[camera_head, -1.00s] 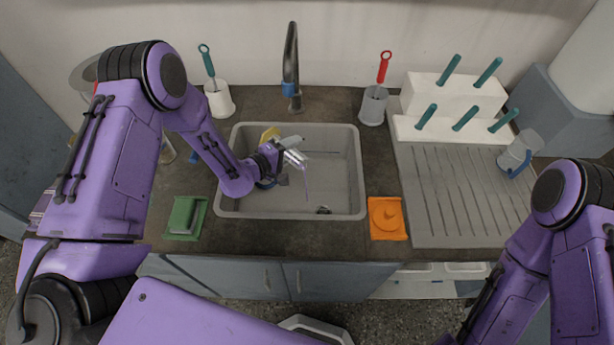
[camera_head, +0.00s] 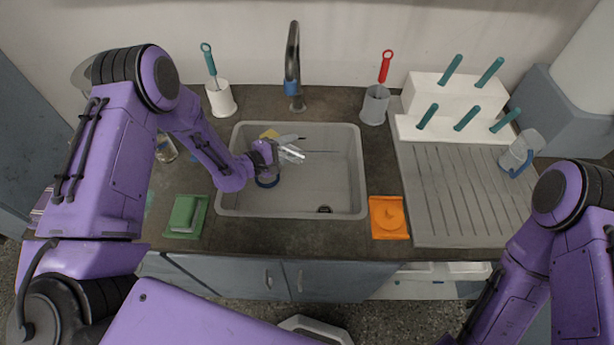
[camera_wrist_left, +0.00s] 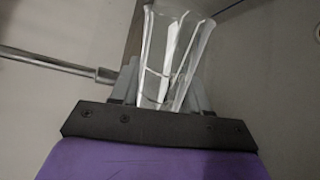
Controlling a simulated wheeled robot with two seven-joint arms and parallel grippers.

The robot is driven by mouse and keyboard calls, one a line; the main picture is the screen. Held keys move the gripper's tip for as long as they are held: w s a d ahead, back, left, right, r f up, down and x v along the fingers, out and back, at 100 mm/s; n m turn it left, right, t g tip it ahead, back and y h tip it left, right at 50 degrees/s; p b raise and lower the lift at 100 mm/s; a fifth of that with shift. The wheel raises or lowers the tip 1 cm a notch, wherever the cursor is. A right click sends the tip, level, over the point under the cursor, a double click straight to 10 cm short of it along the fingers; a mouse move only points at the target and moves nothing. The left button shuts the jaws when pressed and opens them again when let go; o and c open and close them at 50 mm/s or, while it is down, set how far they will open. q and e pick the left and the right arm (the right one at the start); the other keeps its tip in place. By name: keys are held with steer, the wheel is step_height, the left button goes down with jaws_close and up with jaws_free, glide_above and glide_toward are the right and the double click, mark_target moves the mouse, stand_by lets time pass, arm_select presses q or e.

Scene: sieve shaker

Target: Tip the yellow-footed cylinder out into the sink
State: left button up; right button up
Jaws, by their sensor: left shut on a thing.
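My left gripper (camera_head: 277,154) is over the left half of the sink (camera_head: 335,190). It is shut on a clear glass cylinder (camera_head: 292,154), which lies tilted with its mouth toward the right. In the left wrist view the glass cylinder (camera_wrist_left: 176,62) stands between the fingers (camera_wrist_left: 165,90). A yellow piece (camera_head: 269,134) shows behind the gripper at the sink's back left; I cannot tell whether it is the cylinder's foot. No stream shows at the cylinder's mouth. My right arm is at the right edge, but its gripper is out of view.
The faucet (camera_head: 293,65) stands behind the sink. Brush holders (camera_head: 220,99) (camera_head: 374,104) flank it. A green sponge tray (camera_head: 186,216) and an orange item (camera_head: 388,217) lie beside the sink. A drying rack (camera_head: 465,195) and a jug (camera_head: 521,152) are at right.

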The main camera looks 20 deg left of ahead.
arm_select(q)
steer(key=shift+s+d+r+n+h+p, duration=0.15)
steer(key=shift+r+n+h+p, duration=0.4)
steer(key=shift+n, duration=0.55)
steer(key=shift+s+d+f+n+b, duration=0.1)
steer(key=shift+d+f+n+b, duration=0.1)
steer(key=shift+f+n+b, duration=0.4)
steer(key=shift+r+n+h, duration=0.3)
steer(key=shift+n+h, duration=0.05)
steer(key=shift+n, duration=0.25)
steer(key=shift+r+n, duration=0.3)
steer(key=shift+n, duration=0.3)
steer(key=r+n, duration=0.1)
steer(key=w+a+r+n+h, duration=0.1)
steer(key=n, duration=0.1)
steer(key=shift+a+n+h, duration=0.25)
steer(key=shift+n+h, duration=0.05)
step_height(320, 180, up, 9)
steer(key=n+p, duration=0.2)
steer(key=p, duration=0.5)
steer(key=shift+w+a+n+t+h, duration=0.2)
steer(key=shift+a+n+t+h, duration=0.1)
steer(key=shift+a+n, duration=0.15)
steer(key=shift+f, duration=0.1)
